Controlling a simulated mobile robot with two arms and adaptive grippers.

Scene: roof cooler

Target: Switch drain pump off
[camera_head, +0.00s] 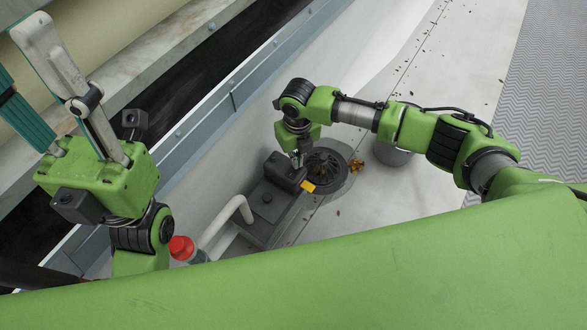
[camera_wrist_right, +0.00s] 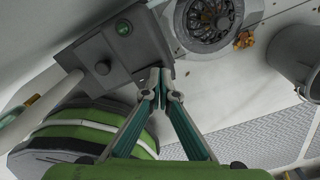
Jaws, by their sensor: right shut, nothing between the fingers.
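The drain pump (camera_head: 262,206) is a dark grey box beside the round drain grate, with a pale pipe (camera_head: 228,222) from its near end. My left gripper (camera_head: 30,85) is raised at upper left, fingers apart, away from the pump.
The drain grate (camera_head: 325,170) has brown leaves (camera_head: 356,165) beside it. A yellow piece (camera_head: 307,186) shows at the pump's edge. A grey bucket (camera_wrist_right: 298,68) stands right of the grate. A red-capped bottle (camera_head: 182,248) is near my left arm.

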